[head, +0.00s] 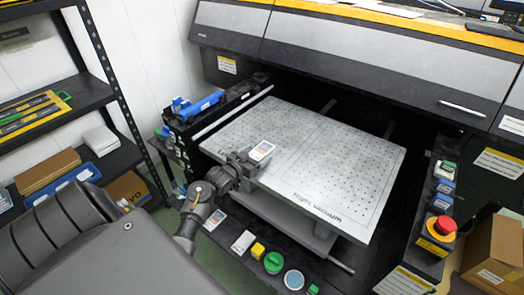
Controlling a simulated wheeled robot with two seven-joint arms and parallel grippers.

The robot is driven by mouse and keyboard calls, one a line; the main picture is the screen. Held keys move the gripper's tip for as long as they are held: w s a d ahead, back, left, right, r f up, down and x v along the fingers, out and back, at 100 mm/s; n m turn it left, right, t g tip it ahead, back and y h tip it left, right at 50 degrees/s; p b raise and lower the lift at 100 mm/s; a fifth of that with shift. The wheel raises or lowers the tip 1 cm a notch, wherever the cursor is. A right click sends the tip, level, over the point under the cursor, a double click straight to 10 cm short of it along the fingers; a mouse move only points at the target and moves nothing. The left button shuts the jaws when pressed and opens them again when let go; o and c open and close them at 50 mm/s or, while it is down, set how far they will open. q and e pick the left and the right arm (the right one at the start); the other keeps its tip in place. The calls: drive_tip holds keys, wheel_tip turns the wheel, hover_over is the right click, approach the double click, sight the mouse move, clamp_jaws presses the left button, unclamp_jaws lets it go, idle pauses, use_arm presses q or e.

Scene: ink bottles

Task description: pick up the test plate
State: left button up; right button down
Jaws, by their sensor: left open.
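The test plate (261,151), a small white card-like piece with a coloured patch, lies on the perforated grey printer bed (320,145), near its left front edge. My left gripper (247,164) is open and right beside the plate, on its near left side. Whether its fingers straddle or touch the plate is too small to tell. My left arm comes up from the bottom left. My right gripper is not in view.
The large printer body (350,50) overhangs the bed at the back. A red emergency button (444,225) is at the right, and a green button (274,262) is on the front panel. Black shelves (70,100) stand at the left, a cardboard box (495,255) at the lower right.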

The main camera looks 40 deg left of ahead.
sight(258, 154)
use_arm(q)
drive_tip(key=shift+w+f, duration=0.1)
drive_tip(key=shift+w, duration=0.55)
drive_tip(key=shift+s, duration=0.1)
drive_tip(key=shift+c, duration=0.7)
drive_tip(key=c, duration=1.1)
drive_tip(key=shift+o, duration=0.2)
drive_tip(key=shift+r, duration=0.5)
drive_tip(key=r, duration=0.1)
drive_tip(key=r+b, duration=0.1)
drive_tip(key=shift+d+r, duration=0.2)
drive_tip(key=shift+r, duration=0.15)
drive_tip(key=s+d+r, duration=0.3)
drive_tip(key=s+d, duration=0.1)
drive_tip(key=d, duration=0.3)
drive_tip(key=s+d+r+b, duration=0.1)
drive_tip(key=s+d+r, duration=0.3)
drive_tip(key=d, duration=0.4)
drive_tip(key=s+d+r+b, duration=0.1)
drive_tip(key=s+d+r, duration=0.3)
drive_tip(key=d, duration=0.4)
drive_tip(key=shift+r, duration=0.15)
